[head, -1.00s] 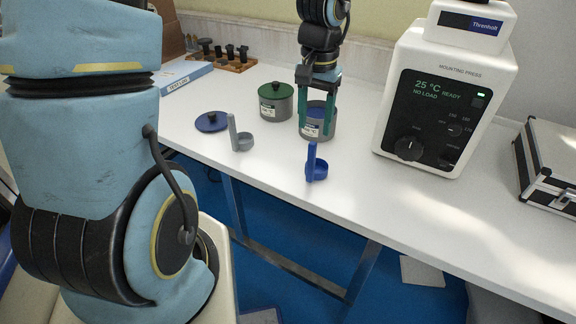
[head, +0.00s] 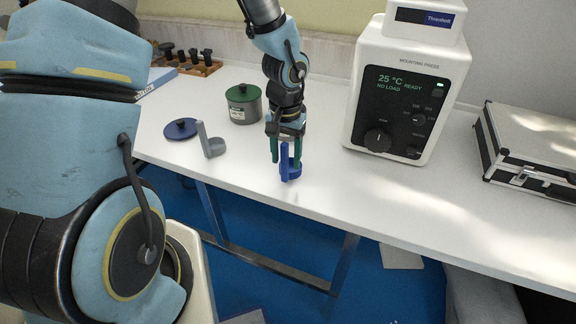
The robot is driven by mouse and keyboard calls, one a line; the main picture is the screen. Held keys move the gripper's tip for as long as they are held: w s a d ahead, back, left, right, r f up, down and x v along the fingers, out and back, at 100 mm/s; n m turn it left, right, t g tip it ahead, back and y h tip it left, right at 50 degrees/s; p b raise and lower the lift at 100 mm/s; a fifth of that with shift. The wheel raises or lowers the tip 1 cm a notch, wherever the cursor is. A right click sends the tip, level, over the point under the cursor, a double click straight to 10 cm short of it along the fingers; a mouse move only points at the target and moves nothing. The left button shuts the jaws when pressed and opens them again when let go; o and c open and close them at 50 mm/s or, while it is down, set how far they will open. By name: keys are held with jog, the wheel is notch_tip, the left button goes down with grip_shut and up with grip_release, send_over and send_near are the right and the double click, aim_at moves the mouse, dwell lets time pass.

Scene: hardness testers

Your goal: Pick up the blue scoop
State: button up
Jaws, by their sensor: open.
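The blue scoop (head: 291,167) stands on the white table near its front edge, with its flat handle pointing up. My gripper (head: 286,155) points down right at the scoop, its green fingers on either side of the upright handle. The jaws are open; I cannot tell whether a finger touches the handle. The fingers hide part of the scoop's upper side.
A grey scoop (head: 211,143) and a blue lid (head: 181,129) lie to the left. A grey pot with a green lid (head: 244,106) stands behind. The mounting press (head: 404,100) and a metal case (head: 530,150) stand to the right. The table (head: 400,190) is bare at front right.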

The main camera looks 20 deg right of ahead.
jog(key=shift+f, duration=0.25)
grip_shut()
dwell(0.4)
